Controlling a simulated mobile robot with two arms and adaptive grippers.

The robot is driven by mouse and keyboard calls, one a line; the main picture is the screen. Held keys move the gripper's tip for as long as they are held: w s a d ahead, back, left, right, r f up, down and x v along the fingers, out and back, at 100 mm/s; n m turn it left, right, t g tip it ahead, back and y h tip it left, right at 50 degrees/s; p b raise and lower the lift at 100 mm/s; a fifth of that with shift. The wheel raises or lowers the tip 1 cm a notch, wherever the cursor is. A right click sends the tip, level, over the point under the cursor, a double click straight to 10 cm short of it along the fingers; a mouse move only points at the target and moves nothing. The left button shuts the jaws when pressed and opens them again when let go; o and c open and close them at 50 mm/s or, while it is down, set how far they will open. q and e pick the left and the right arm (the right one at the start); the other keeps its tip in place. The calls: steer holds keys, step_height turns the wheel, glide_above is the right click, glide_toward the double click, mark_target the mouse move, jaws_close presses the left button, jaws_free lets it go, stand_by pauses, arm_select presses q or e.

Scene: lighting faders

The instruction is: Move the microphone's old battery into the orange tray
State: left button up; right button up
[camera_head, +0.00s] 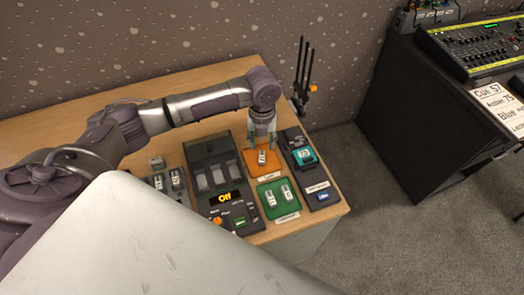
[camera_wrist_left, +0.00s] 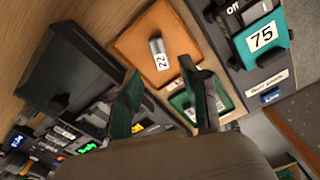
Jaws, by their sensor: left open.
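The orange tray (camera_head: 249,165) sits on the wooden table, and it also shows in the wrist view (camera_wrist_left: 130,45). A small pale battery (camera_head: 262,157) lies in it, marked 22 in the wrist view (camera_wrist_left: 158,56). My left gripper (camera_head: 262,138) is over the tray. In the wrist view its two fingers (camera_wrist_left: 167,95) stand apart with nothing between them, and the battery lies beyond them. A teal unit marked 75 (camera_head: 305,156) sits in a black holder to the right; I cannot tell whether it is the microphone. My right gripper does not show.
A green tray (camera_head: 266,208) with two batteries lies in front of the orange one. Black upright rods (camera_head: 303,65) rise at the back right. A mixing desk (camera_head: 470,55) stands beyond, right.

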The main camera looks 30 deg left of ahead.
mark_target(262, 156)
arm_select(q)
step_height(262, 156, up, 6)
stand_by(0.7)
